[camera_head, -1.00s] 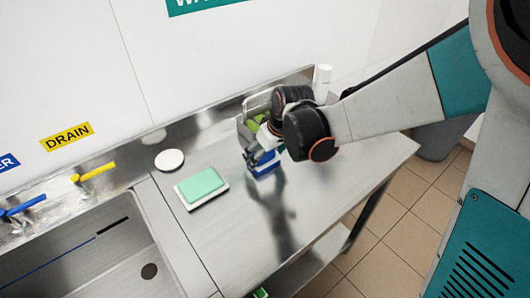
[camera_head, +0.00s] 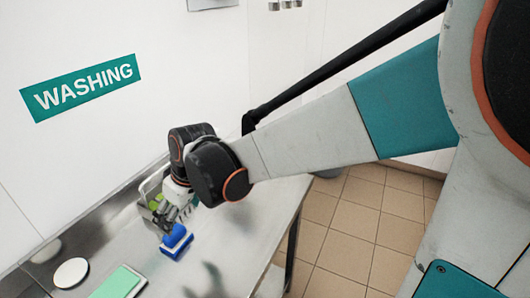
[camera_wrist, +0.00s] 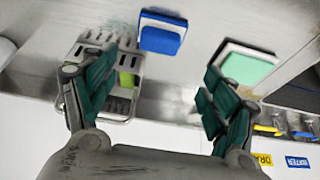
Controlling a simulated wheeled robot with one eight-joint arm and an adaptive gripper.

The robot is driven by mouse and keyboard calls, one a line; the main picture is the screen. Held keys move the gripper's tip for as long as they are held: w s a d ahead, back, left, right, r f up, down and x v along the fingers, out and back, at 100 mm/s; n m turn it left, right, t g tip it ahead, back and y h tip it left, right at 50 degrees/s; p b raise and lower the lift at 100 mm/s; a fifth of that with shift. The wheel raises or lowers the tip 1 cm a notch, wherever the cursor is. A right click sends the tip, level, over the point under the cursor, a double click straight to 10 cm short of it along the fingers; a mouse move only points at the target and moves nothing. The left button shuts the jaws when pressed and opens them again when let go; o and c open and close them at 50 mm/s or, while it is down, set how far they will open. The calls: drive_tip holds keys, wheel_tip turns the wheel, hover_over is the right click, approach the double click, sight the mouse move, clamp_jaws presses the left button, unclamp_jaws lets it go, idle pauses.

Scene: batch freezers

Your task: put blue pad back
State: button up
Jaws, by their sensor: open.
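The blue pad (camera_head: 176,237) lies on the steel bench, with a white layer showing at its edge. It also shows at the top middle of the wrist view (camera_wrist: 160,38). My gripper (camera_head: 178,210) is just behind and above the pad in the head view. In the wrist view my gripper (camera_wrist: 158,78) has its two fingers spread wide with nothing between them, and the pad lies beyond the fingertips, apart from them. The underside of the pad is hidden.
A metal rack (camera_wrist: 82,52) with a green item (camera_wrist: 126,79) stands beside the pad against the wall. A green pad with a white base (camera_head: 118,283) and a white disc (camera_head: 71,272) lie to the left. Bare bench (camera_head: 235,235) is to the right.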

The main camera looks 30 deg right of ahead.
drive_tip(key=s+d+r+m+t+h, duration=0.1)
drive_tip(key=s+d+r+m, duration=0.2)
drive_tip(key=s+d, duration=0.3)
drive_tip(key=s+d+r+m+t+h, duration=0.1)
drive_tip(key=s+d+r+m+t, duration=0.1)
drive_tip(key=s+d, duration=0.5)
drive_tip(key=shift+s+d+r+m+h, duration=0.3)
drive_tip(key=shift+s+r+m, duration=0.45)
drive_tip(key=shift+s, duration=0.95)
drive_tip(key=shift+f, duration=0.2)
